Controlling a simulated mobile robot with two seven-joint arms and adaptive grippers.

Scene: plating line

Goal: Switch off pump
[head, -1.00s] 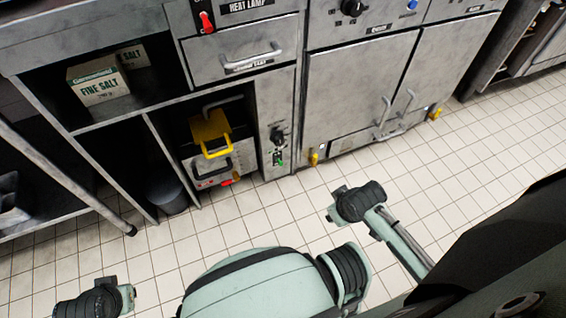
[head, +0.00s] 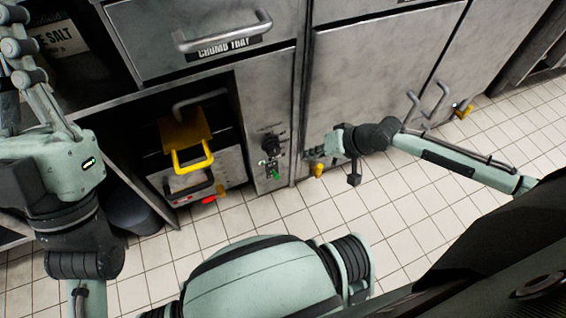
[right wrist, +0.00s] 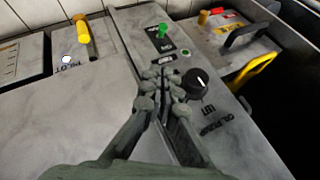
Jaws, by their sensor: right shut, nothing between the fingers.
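A narrow grey control panel (head: 285,95) on the cabinet front carries a black knob (head: 271,143) with a small green toggle switch (head: 271,172) below it. In the right wrist view the panel appears upside down, with the green toggle (right wrist: 161,30), a small green light (right wrist: 186,52) and the black knob (right wrist: 197,82); lettering beside the knob seems to read "OIL PUMP". My right gripper (head: 312,154) is shut and empty, just right of the panel; its fingertips (right wrist: 163,82) show in front of the panel, near the knob. My left gripper (head: 18,55) is at the upper left, its opening unclear.
Left of the panel, an open bay holds a unit with a yellow handle (head: 193,158) and a red part (head: 208,200). A yellow lever (head: 318,170) sits low to the right. A crumb tray drawer (head: 210,60) is above. Tiled floor (head: 390,230) is clear.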

